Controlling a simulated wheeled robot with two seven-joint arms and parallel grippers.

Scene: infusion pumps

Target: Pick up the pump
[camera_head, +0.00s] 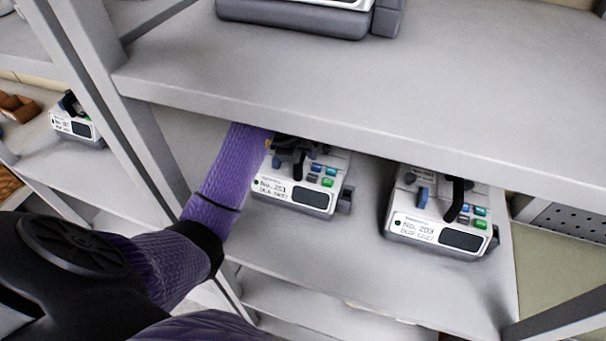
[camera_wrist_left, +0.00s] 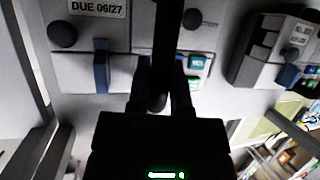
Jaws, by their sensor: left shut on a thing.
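A white and grey infusion pump (camera_head: 300,193) with a dark screen, coloured buttons and a black handle is on the middle shelf, under the upper board. My left gripper (camera_head: 290,147) reaches in from the left and is over the back of this pump, partly hidden by the upper board. In the left wrist view the same pump (camera_wrist_left: 75,75) fills the upper middle, with a "DUE 06/27" label. The left gripper's fingers (camera_wrist_left: 162,95) are shut on the pump's black handle there. I cannot tell whether the pump touches the shelf. My right gripper is in neither view.
A second similar pump (camera_head: 440,232) stands to the right on the same shelf (camera_head: 370,275), with a gap between. Another pump (camera_head: 78,125) stands on a shelf at far left. The upper board (camera_head: 400,90) hangs close above and carries a grey device (camera_head: 295,24). A shelf post (camera_head: 140,135) stands left.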

